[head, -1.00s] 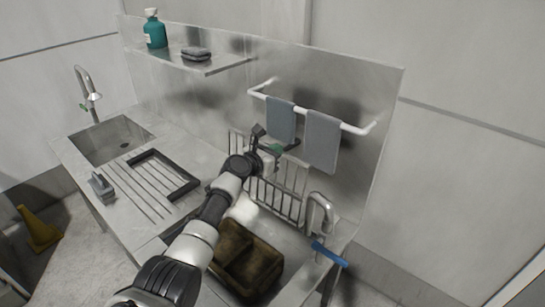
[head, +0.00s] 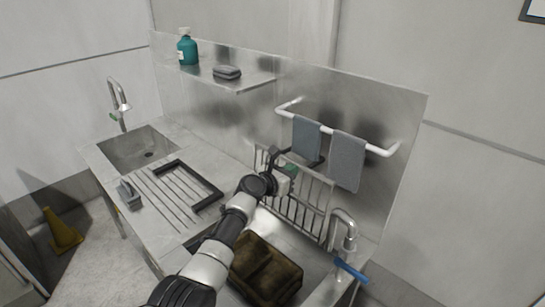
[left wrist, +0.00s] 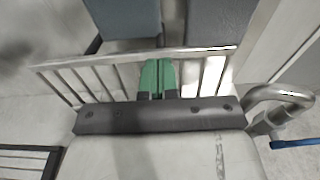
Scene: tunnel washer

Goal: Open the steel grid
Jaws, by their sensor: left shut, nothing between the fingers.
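The steel grid (head: 304,210) stands upright, leaning near the splashback at the back of the right basin, below the towel rail. Its top rail and several bars also show in the left wrist view (left wrist: 95,80). My left gripper (head: 291,170) is at the grid's top part, with its green fingertips shut. In the left wrist view the shut fingertips (left wrist: 158,77) overlap the top rail and bars near the middle; I cannot tell whether they touch. The gripper body hides the grid's lower part there. My right gripper is not in view.
Two grey towels (head: 347,160) hang on a white rail (head: 376,149) just above the grid. A tap (head: 345,228) with a blue handle (head: 350,268) stands at right. A brown crate (head: 268,272) sits in front. A left sink (head: 137,150) and black frame (head: 206,199) lie left.

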